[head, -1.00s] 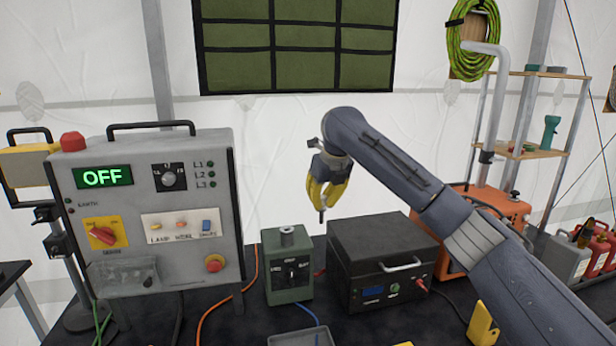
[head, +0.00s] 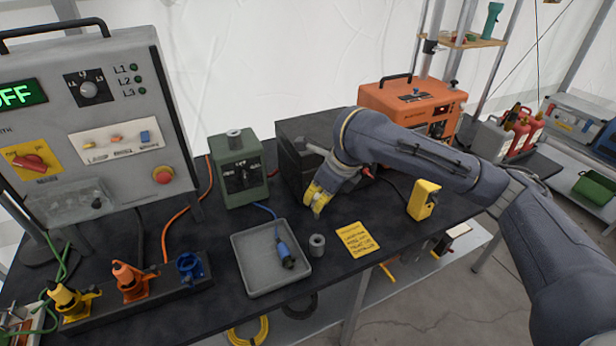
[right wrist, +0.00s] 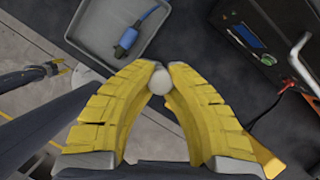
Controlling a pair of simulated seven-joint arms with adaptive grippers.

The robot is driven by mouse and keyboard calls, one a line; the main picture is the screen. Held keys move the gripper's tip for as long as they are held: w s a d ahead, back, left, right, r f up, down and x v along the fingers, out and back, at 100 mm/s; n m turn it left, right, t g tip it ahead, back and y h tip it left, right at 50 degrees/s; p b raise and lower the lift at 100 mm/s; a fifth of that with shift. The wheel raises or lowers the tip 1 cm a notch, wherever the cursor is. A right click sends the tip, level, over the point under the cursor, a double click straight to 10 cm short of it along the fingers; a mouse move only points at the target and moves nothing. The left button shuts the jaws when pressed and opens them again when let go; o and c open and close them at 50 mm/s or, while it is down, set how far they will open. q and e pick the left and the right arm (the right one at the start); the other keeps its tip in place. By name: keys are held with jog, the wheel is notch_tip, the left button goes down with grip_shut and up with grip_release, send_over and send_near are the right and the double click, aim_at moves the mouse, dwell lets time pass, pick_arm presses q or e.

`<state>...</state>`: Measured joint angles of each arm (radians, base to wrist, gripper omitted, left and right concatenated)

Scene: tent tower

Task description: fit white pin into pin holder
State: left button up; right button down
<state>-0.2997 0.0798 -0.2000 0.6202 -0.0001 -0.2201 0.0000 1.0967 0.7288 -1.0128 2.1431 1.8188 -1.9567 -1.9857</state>
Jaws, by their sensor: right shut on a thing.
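My right gripper (head: 317,200) is low over the table, in front of the black box. Its yellow fingers are shut on the white pin, whose pale round end (right wrist: 160,82) shows between the fingertips in the right wrist view. A short grey cylinder with a hole in its top (head: 317,245), which looks like the pin holder, stands on the table below and apart from the gripper. A similar grey collar (head: 234,138) sits on top of the green box. My left gripper (right wrist: 58,70) appears small at the left of the right wrist view; its opening is unclear.
A grey tray (head: 244,287) with a blue connector (head: 286,255) lies left of the cylinder. A yellow note (head: 357,239) lies to its right. The black box (head: 292,150) and green box (head: 240,185) stand behind. A yellow device (head: 424,199) stands near the table's right edge.

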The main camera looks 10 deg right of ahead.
jog(key=shift+s+d+f, duration=0.1)
jog(key=shift+s+f, duration=0.1)
jog(key=shift+s, duration=0.35)
jog(key=shift+f, duration=0.3)
send_over(314, 239)
jog(key=s, duration=0.1)
jog(key=shift+d+f, duration=0.25)
jog(key=shift+f, duration=1.05)
jog(key=shift+d+f, duration=0.2)
jog(key=shift+f, duration=1.1)
jog(key=shift+f, duration=2.65)
jog(key=c, duration=1.4)
grip_release()
jog(key=shift+v, duration=6)
